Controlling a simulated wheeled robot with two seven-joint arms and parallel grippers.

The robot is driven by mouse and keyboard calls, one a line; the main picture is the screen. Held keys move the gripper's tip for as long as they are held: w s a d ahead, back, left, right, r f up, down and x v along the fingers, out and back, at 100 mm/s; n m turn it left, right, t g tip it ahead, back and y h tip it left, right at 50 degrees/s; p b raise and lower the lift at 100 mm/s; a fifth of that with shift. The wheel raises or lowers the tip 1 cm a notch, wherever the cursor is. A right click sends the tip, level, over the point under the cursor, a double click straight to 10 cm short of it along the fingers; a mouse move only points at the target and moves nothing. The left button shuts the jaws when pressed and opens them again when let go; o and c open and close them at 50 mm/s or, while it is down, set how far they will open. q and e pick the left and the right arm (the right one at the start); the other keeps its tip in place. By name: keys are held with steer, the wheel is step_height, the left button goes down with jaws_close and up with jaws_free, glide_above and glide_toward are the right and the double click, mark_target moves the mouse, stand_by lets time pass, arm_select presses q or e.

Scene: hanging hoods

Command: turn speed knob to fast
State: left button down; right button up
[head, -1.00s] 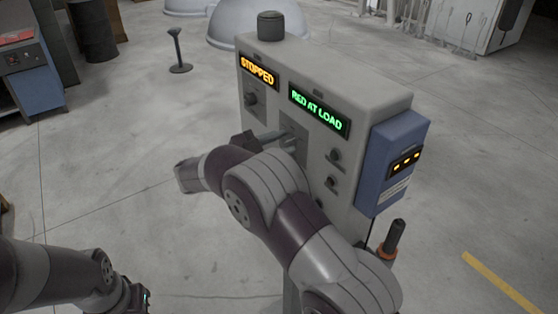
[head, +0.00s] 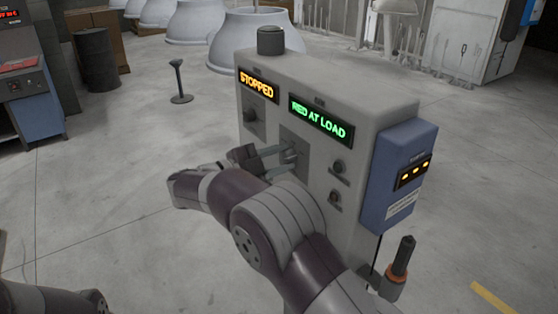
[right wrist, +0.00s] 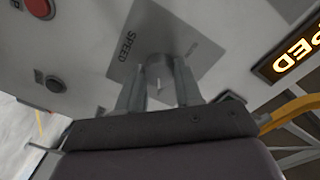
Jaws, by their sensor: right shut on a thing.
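The grey control box (head: 345,95) stands in the middle of the head view, with lit signs reading STOPPED (head: 258,84) and RED AT LOAD (head: 318,118). My right gripper (head: 291,152) reaches its front from the left, at the plate (head: 295,137) below the green sign. In the right wrist view this plate (right wrist: 128,72) is marked SPEED. There my right gripper (right wrist: 158,82) has its fingers on both sides of the small speed knob (right wrist: 158,70), shut on it. The knob's pointer setting is hard to read. My left gripper is out of view; only part of that arm shows at lower left.
A blue unit (head: 398,175) is fixed to the box's right side, above an orange-collared black handle (head: 402,258). Another knob (head: 251,115) sits left of the plate, and buttons (head: 338,167) sit right of it. A small post (head: 179,80) stands behind on open floor.

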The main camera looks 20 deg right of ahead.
steer(key=shift+r, duration=0.1)
steer(key=o, duration=1)
steer(key=shift+o, duration=0.2)
steer(key=b+v, duration=0.3)
steer(key=v, duration=0.9)
steer(key=shift+a, duration=0.35)
steer(key=shift+s, duration=0.1)
